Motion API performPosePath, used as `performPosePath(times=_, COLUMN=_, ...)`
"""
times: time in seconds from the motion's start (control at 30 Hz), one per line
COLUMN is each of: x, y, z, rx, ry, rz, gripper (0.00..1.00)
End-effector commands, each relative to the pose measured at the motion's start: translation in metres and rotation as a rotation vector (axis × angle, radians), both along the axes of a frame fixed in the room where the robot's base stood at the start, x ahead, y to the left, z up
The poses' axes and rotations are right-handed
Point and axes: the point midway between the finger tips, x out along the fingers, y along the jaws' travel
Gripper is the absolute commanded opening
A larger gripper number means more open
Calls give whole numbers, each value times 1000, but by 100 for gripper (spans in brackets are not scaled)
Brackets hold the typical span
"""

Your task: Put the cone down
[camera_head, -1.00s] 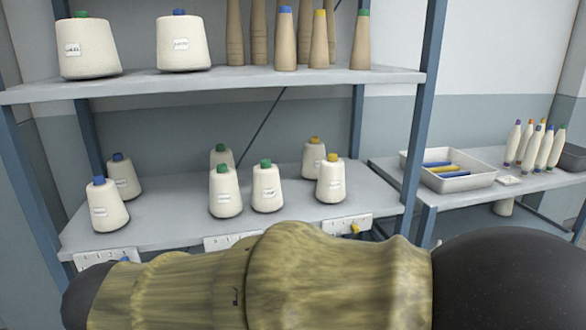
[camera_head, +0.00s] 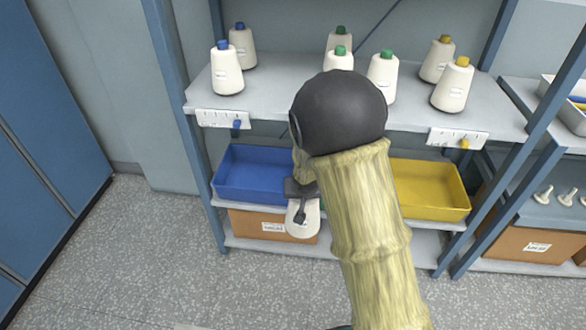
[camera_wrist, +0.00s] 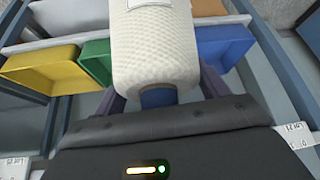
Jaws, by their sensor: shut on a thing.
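My gripper (camera_head: 301,190) is shut on a white cone (camera_head: 303,222) and holds it out in front of the lower shelves, near the blue bin. In the wrist view the held cone (camera_wrist: 155,50) fills the upper middle; its blue tip (camera_wrist: 158,97) is between the fingers. In the head view my gripper and wrist hide the top of the cone. It appears clear of the shelf.
A blue bin (camera_head: 248,172) and a yellow bin (camera_head: 432,190) stand on the lower shelf; a green bin (camera_wrist: 97,62) shows between them. Several cones with blue, green and yellow tips stand on the shelf above (camera_head: 290,100). Cardboard boxes (camera_head: 262,226) are below.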

Motion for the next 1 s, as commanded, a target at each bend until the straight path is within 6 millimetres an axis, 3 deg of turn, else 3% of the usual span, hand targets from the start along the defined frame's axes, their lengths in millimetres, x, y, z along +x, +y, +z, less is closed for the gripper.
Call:
performPosePath(times=0.1, x=13, y=-38, z=-33, rx=-10, ry=0, rz=-16, gripper=24)
performPosePath(times=0.2, x=17, y=-68, z=-52, rx=-14, ry=-5, rz=-22, gripper=24)
performPosePath(times=0.37, x=9, y=-108, z=-55, rx=-17, ry=-11, rz=-27, gripper=24)
performPosePath(times=0.6, x=-13, y=-131, z=-21, rx=-17, ry=-13, rz=-27, gripper=24)
performPosePath(times=1.0, x=-48, y=-140, z=57, rx=-11, ry=-15, rz=-29, gripper=24)
